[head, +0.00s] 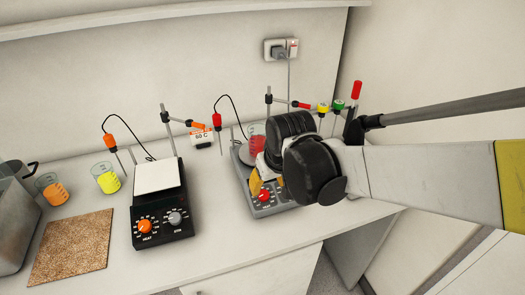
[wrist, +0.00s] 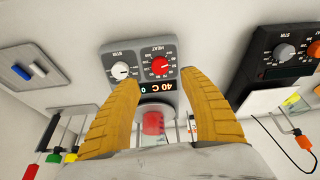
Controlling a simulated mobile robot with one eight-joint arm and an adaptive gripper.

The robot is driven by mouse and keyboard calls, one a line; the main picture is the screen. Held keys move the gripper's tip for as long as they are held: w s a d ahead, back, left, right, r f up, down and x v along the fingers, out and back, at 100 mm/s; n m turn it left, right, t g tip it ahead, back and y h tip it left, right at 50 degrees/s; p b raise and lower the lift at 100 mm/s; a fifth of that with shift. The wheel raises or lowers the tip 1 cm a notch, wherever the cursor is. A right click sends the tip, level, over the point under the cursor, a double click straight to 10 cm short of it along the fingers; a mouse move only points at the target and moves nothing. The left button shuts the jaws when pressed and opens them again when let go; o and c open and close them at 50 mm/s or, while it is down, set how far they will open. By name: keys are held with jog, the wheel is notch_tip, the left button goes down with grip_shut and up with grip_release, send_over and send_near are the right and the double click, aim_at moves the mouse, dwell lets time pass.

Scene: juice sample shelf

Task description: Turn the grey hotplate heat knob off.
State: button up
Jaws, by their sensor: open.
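The grey hotplate (head: 241,171) stands right of centre in the head view, partly hidden behind my arm. Its red heat knob (head: 264,196) is on the front panel and also shows in the wrist view (wrist: 161,67). A white stir knob (wrist: 120,70) is beside it in the wrist view. The display (wrist: 157,87) reads about 40 C. A beaker of red liquid (head: 257,143) is on the plate. No contact with the heat knob is visible.
A black hotplate (head: 163,220) with an orange heat knob stands to the left. Beakers of yellow (head: 108,179) and orange liquid (head: 54,190), a cork mat (head: 72,247) and a metal container (head: 15,225) are further left. Probe stands are behind the hotplates.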

aim_at(264, 195)
jog(key=b+x, duration=0.3)
jog(key=x, duration=0.6)
jog(key=shift+r, duration=0.1)
grip_shut()
